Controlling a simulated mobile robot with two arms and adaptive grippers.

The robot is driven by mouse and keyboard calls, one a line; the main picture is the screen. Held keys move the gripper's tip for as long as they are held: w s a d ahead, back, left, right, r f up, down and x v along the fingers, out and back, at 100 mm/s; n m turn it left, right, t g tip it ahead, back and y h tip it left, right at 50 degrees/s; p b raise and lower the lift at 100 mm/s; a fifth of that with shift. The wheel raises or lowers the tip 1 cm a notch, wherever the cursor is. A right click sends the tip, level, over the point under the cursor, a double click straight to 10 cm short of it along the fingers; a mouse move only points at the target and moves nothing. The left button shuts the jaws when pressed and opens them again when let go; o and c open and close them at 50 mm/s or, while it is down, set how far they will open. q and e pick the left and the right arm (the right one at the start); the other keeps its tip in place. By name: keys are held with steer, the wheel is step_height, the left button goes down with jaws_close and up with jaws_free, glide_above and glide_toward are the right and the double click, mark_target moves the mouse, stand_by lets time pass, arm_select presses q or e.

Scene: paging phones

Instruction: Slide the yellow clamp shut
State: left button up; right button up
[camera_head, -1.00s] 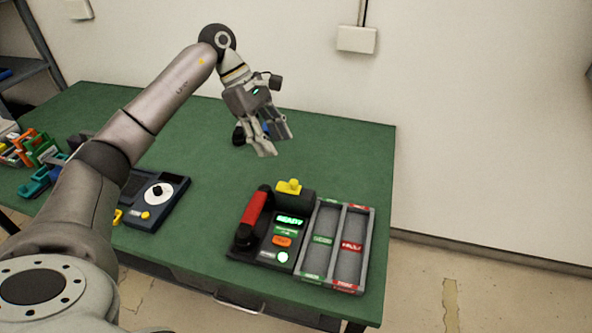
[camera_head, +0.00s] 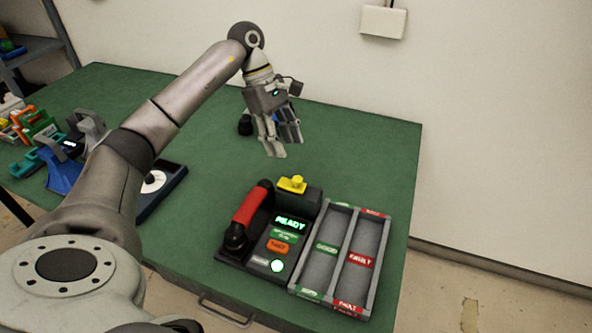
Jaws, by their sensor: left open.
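The yellow clamp (camera_head: 292,184) sits on top of a dark block at the back of the test station. The station (camera_head: 262,257) has a red handset-like grip (camera_head: 252,204) on its left and a lit green READY display (camera_head: 290,223). My left gripper (camera_head: 284,149) is open and empty, pointing down above the table behind the clamp, apart from it. My right gripper is not in view.
A two-channel tray (camera_head: 318,267) labelled GOOD and FAULT stands right of the station. A dark device with a white dial (camera_head: 153,181) is partly hidden by my left arm. Colourful holders (camera_head: 37,130) stand at the far left. The green table (camera_head: 212,196) is bare between.

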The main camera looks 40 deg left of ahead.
mark_target(297, 178)
arm_select(q)
steer(key=p+x, duration=0.1)
steer(key=x, duration=0.7)
steer(key=shift+s+d+f, duration=0.1)
steer(key=shift+d+f, duration=0.05)
steer(key=shift+f, duration=0.1)
jaws_close()
